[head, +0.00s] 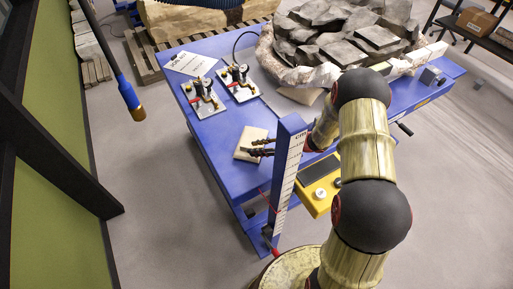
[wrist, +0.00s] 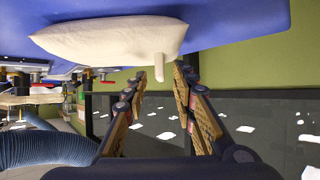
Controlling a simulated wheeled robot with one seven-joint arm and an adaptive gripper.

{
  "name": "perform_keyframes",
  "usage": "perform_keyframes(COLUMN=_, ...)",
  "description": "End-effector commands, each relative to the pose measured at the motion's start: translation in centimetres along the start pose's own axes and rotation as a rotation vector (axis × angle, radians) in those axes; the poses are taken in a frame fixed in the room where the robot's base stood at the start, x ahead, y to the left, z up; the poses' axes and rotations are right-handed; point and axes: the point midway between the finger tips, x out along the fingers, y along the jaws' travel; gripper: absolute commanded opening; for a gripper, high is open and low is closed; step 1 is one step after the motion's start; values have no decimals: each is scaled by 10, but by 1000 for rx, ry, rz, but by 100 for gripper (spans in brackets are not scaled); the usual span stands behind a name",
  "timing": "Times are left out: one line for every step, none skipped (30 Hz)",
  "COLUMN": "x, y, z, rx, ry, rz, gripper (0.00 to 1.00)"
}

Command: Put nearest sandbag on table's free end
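The nearest sandbag (head: 252,133) is a small cream bag lying on the blue table (head: 225,168), in front of the gauge plates. In the wrist view the sandbag (wrist: 105,40) shows large at the top against the blue tabletop, with a small tab pointing at the gap between my fingers. My gripper (head: 257,146) reaches in from the right at the bag; its fingers cover part of it. In the wrist view my gripper (wrist: 160,82) is open, with nothing clasped between the fingertips. Whether the fingers touch the bag I cannot tell.
Two gauge plates (head: 208,103) (head: 240,86) and a white sign card (head: 190,63) occupy the table's left part. A jacketed block of dark rock (head: 340,30) fills the far part. A marked upright post (head: 287,175) stands at the near edge. Bare blue surface lies left of the bag.

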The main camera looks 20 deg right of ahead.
Motion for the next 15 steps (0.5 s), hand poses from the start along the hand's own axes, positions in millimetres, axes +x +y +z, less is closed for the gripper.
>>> perform_keyframes(x=0, y=0, z=0, rx=0, ry=0, rz=0, gripper=27)
perform_keyframes(x=0, y=0, z=-1, rx=0, ry=0, rz=0, gripper=27)
perform_keyframes(x=-1, y=0, z=-2, rx=-1, ry=0, rz=0, gripper=27)
perform_keyframes(x=-3, y=0, z=-2, rx=0, ry=0, rz=1, gripper=27)
perform_keyframes(x=-6, y=1, z=-2, rx=0, ry=0, rz=1, gripper=27)
perform_keyframes(x=-10, y=1, z=-2, rx=0, ry=0, rz=1, gripper=27)
perform_keyframes(x=-15, y=1, z=-2, rx=0, ry=-1, rz=2, gripper=27)
perform_keyframes(x=-20, y=1, z=-2, rx=1, ry=0, rz=3, gripper=27)
perform_keyframes(x=-26, y=1, z=-2, rx=1, ry=0, rz=3, gripper=27)
perform_keyframes(x=-32, y=1, z=-3, rx=1, ry=0, rz=3, gripper=27)
perform_keyframes(x=-37, y=1, z=-3, rx=0, ry=0, rz=3, gripper=27)
perform_keyframes(x=-44, y=1, z=-3, rx=1, ry=1, rz=4, gripper=27)
perform_keyframes(x=-48, y=1, z=-3, rx=0, ry=0, rz=3, gripper=27)
perform_keyframes(x=-53, y=1, z=-2, rx=1, ry=0, rz=2, gripper=27)
perform_keyframes(x=-58, y=1, z=-2, rx=1, ry=0, rz=3, gripper=27)
